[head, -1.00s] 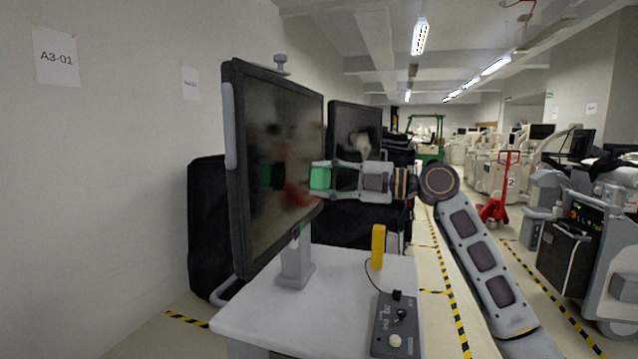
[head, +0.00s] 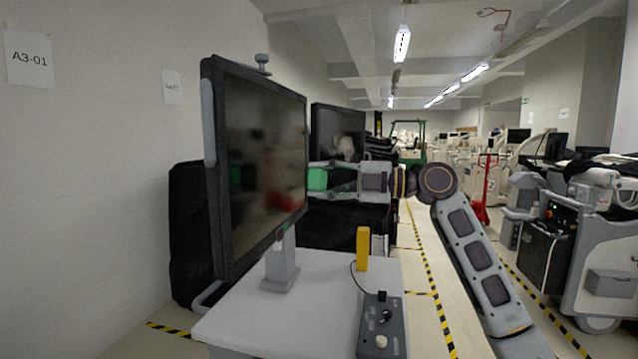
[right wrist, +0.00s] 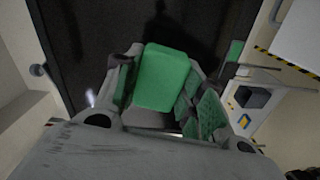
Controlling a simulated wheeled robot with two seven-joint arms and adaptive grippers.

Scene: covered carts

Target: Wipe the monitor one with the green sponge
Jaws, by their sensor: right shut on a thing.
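The monitor (head: 258,165) stands on a cart, its dark, glossy screen angled toward the right in the head view. The green sponge (head: 317,179) is a small block held between the fingers of my right gripper (head: 318,180), just at the screen's right edge in the head view. In the right wrist view the sponge (right wrist: 165,77) sits between the fingers, with the dark screen (right wrist: 85,45) behind it. I cannot tell whether the sponge touches the screen. Faint red and green reflections show on the screen. My left gripper is not in view.
The white cart top (head: 235,325) carries a yellow block (head: 362,248) and a grey control box (head: 382,325). A second monitor (head: 338,135) stands behind. A wall is at left. An aisle with striped floor tape (head: 425,280) runs at right, beside other carts.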

